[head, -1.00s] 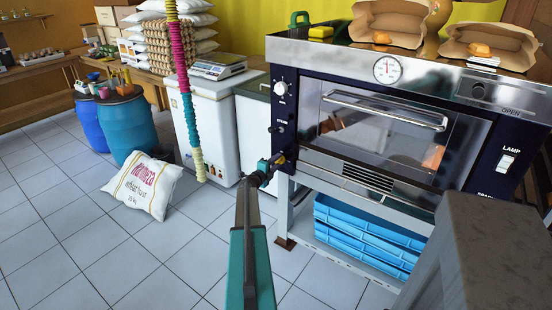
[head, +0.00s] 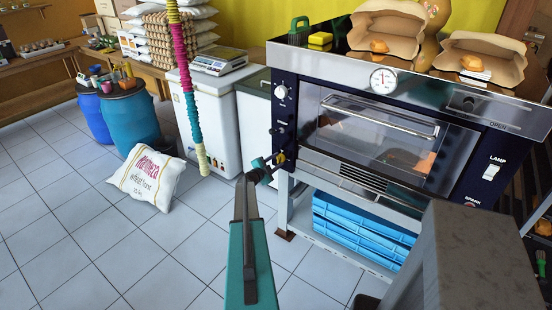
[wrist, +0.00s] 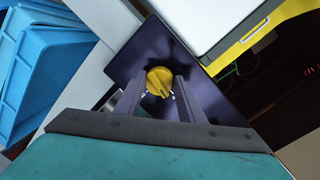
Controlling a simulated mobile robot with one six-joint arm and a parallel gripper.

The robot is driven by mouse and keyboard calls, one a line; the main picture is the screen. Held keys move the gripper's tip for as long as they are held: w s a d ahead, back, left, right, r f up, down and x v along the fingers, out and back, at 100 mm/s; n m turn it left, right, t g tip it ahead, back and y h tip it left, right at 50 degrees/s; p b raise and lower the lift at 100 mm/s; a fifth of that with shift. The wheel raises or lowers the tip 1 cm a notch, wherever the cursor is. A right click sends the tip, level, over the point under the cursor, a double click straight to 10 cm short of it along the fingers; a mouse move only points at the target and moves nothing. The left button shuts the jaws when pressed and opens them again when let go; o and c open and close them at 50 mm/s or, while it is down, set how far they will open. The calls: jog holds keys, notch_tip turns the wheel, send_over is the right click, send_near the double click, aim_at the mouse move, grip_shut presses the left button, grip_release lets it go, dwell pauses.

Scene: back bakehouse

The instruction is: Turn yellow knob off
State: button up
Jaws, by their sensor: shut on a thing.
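The yellow knob (wrist: 159,80) sits on the oven's dark control panel (wrist: 150,50). In the wrist view it lies between the tips of my gripper (wrist: 156,90), whose two fingers are shut on it. In the head view the knob (head: 281,157) shows at the lower left corner of the oven (head: 384,130), with my gripper (head: 272,164) reaching it from the left. The knob's raised grip runs at a slant in the wrist view. Small white marks show on the panel beside the knob.
Blue crates (head: 362,225) are stacked under the oven. A white freezer (head: 212,120) stands left of the oven, with a hanging coloured rope (head: 187,95) before it. A flour sack (head: 147,178) lies on the tiled floor. A grey block (head: 475,265) fills the lower right.

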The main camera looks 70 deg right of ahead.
jog(key=shift+d+r+n+p, duration=0.15)
jog(key=shift+r+n+p, duration=0.1)
jog(key=shift+n+p, duration=0.35)
jog(key=o, duration=1)
jog(key=shift+f, duration=0.1)
jog(key=shift+o, duration=0.2)
jog(key=shift+f, duration=0.15)
jog(key=shift+a, duration=0.25)
jog(key=b+v, duration=0.3)
jog(key=v, duration=1)
jog(key=shift+w+a+b, duration=0.2)
jog(key=shift+b, duration=0.1)
jog(key=shift+w, duration=0.15)
